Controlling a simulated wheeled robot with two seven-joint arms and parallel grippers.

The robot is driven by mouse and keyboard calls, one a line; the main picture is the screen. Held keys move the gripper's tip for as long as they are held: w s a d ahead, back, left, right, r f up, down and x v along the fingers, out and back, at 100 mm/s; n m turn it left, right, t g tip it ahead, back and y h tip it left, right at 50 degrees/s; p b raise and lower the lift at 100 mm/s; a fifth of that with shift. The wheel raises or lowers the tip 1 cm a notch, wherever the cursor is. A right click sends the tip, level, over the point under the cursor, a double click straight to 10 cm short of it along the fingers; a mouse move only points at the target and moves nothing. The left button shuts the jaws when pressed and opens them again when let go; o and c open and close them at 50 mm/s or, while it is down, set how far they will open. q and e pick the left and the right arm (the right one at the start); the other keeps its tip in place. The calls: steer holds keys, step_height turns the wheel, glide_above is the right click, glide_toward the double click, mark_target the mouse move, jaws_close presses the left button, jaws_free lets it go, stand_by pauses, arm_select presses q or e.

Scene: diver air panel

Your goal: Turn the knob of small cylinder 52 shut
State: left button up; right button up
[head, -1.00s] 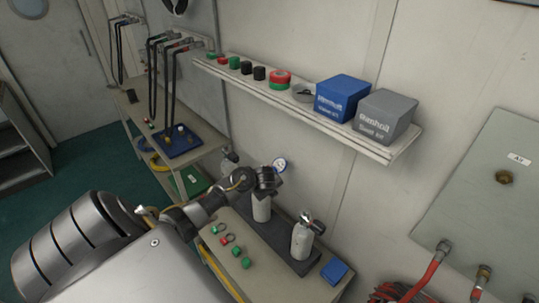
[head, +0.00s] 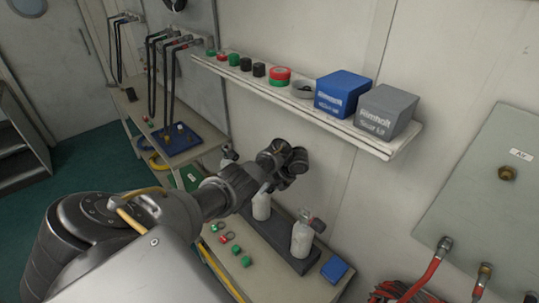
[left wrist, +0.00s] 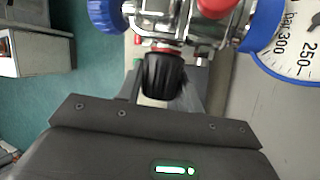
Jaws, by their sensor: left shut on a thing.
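Two small white cylinders stand on a dark base on the bench, a left one (head: 261,207) and a right one (head: 302,238). No number can be read on either. My left gripper (head: 284,160) is at the top of the left cylinder and hides its valve in the head view. In the left wrist view a black ribbed knob (left wrist: 165,75) sits between the gripper's fingers, which are shut on it. A metal valve body (left wrist: 175,28) and part of a blue-rimmed gauge (left wrist: 290,50) show above the knob. My right gripper is out of view.
A wall shelf (head: 400,145) runs above the bench, with a blue box (head: 342,96) and a grey box (head: 387,112). Green and red caps (head: 237,250) and a blue block (head: 334,268) lie on the bench. A panel with red hoses (head: 431,268) is at right.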

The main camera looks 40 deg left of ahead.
arm_select(q)
steer(key=shift+s+f+g, duration=0.1)
steer(key=shift+f+g, duration=0.05)
steer(key=shift+g, duration=0.25)
steer(key=o, duration=1)
steer(key=v, duration=0.7)
steer(key=shift+r+p, duration=0.25)
steer(key=shift+p, duration=0.1)
steer(key=shift+d, duration=0.1)
